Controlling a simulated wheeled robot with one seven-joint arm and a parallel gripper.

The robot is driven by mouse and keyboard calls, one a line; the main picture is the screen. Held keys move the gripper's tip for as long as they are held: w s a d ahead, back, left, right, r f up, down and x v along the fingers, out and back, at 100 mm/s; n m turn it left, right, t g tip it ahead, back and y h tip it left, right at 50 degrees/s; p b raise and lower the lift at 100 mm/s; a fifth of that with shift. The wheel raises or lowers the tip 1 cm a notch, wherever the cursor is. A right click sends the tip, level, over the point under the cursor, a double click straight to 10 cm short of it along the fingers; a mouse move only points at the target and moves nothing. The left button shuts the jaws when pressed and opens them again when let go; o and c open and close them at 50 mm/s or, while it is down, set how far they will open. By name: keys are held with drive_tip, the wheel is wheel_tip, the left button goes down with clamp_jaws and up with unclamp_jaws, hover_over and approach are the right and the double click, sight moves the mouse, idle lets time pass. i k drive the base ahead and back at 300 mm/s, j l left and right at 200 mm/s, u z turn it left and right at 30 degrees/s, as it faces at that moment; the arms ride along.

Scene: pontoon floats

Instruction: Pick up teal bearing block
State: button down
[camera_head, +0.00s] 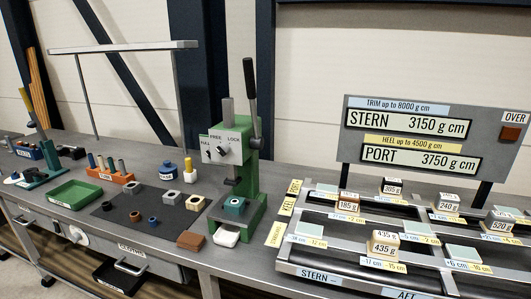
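A teal bearing block (234,208) with a round hole in its top sits on the base of the green press (250,180), under the ram. The ram appears to stay clear above the block. My gripper does not show in this view.
The press has a black lever and a FREE/LOCK plate. A white pad (226,237) and a brown block (190,240) lie in front. A pontoon frame (300,257) with weights stands right.

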sight(237, 209)
drive_tip(key=i+j+u, duration=0.1)
drive_tip(key=u, duration=0.25)
drive_tip(key=i+u, duration=0.4)
drive_tip(key=i+j+u, duration=0.15)
drive_tip(key=u, duration=0.3)
drive_tip(key=i+j+u, duration=0.1)
drive_tip(key=i+u, duration=0.15)
drive_tip(key=u, duration=0.15)
drive_tip(key=i+u, duration=0.2)
drive_tip(key=u, duration=0.25)
drive_tip(key=i+u, duration=0.2)
drive_tip(key=i, duration=1.05)
drive_tip(key=i+z, duration=0.35)
drive_tip(key=i+j+z, duration=0.15)
drive_tip(key=i+z, duration=0.2)
drive_tip(key=i+j+z, duration=0.35)
drive_tip(key=i+z, duration=0.3)
drive_tip(key=z, duration=0.15)
drive_tip(key=i+j+z, duration=0.1)
drive_tip(key=i+z, duration=0.15)
drive_tip(key=z, duration=0.25)
drive_tip(key=i+j+z, duration=0.25)
drive_tip(key=z, duration=0.2)
drive_tip(key=i+j+z, duration=0.2)
drive_tip(key=z, duration=0.3)
drive_tip(key=l, duration=0.6)
